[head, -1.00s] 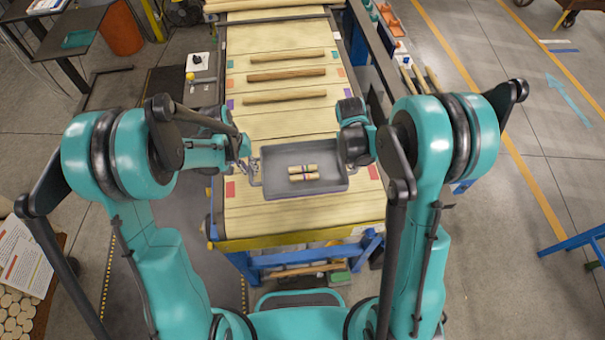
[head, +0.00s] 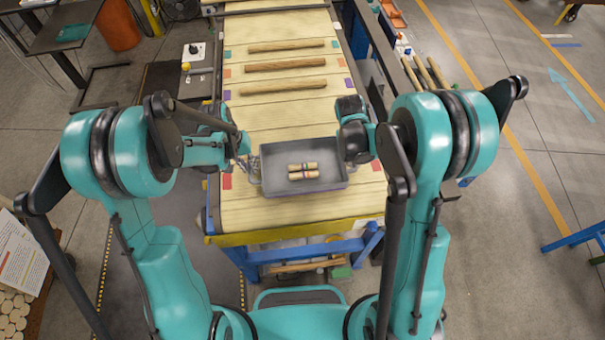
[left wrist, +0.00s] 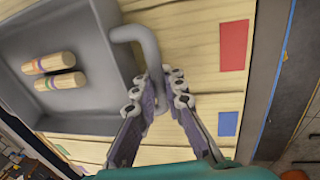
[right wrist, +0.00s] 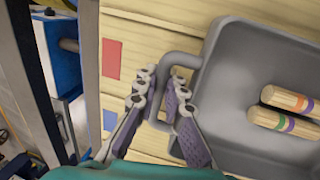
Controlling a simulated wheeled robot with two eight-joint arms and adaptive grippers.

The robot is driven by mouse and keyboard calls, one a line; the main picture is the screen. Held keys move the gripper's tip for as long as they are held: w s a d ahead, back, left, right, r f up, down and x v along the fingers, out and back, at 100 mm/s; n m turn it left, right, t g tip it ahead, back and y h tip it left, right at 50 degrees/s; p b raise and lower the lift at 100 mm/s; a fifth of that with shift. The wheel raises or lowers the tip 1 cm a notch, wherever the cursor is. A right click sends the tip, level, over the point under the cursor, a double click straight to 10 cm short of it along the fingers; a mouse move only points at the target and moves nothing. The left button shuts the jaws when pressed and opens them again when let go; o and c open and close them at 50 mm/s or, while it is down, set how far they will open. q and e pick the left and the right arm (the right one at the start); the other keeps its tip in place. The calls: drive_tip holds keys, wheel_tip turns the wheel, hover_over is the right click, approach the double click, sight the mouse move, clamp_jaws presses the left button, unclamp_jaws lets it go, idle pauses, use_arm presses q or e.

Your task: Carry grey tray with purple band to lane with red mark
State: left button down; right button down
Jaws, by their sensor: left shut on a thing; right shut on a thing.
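The grey tray (head: 270,184) is in front of me over the near end of the pale wooden table, with banded wooden pegs (head: 303,171) inside. My left gripper (head: 251,168) is shut on the tray's left handle (left wrist: 133,33). My right gripper (head: 356,152) is shut on its right handle (right wrist: 180,58). I cannot tell how high the tray is above the boards. Red marks show at the table's left side (head: 227,181) and right side (head: 376,165); they also show in the wrist views (left wrist: 234,46) (right wrist: 111,59).
Several wooden rods (head: 285,66) lie across the table beyond the tray. Coloured marks line both table edges, with a blue one (left wrist: 228,123) below red in the left wrist view. A yellow-edged front rail (head: 300,231) bounds the near end.

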use_arm(q)
drive_tip(key=shift+f+b, duration=0.3)
drive_tip(key=shift+f, duration=0.2)
use_arm(e)
drive_tip(key=shift+f, duration=0.5)
use_arm(q)
drive_tip(key=c, duration=1.6)
unclamp_jaws()
use_arm(e)
drive_tip(key=c, duration=1.6)
unclamp_jaws()
use_arm(q)
drive_tip(key=shift+r, duration=0.1)
use_arm(e)
drive_tip(key=shift+r, duration=0.1)
use_arm(q)
wheel_tip(320, 180, up, 8)
drive_tip(key=a, duration=0.1)
drive_tip(key=shift+a, duration=0.3)
use_arm(e)
wheel_tip(320, 180, up, 12)
drive_tip(key=a, duration=0.2)
drive_tip(key=shift+a, duration=0.15)
use_arm(q)
drive_tip(key=shift+s+f, duration=0.1)
drive_tip(key=shift+f, duration=0.1)
use_arm(e)
drive_tip(key=shift+s+f, duration=0.15)
drive_tip(key=shift+f, duration=0.05)
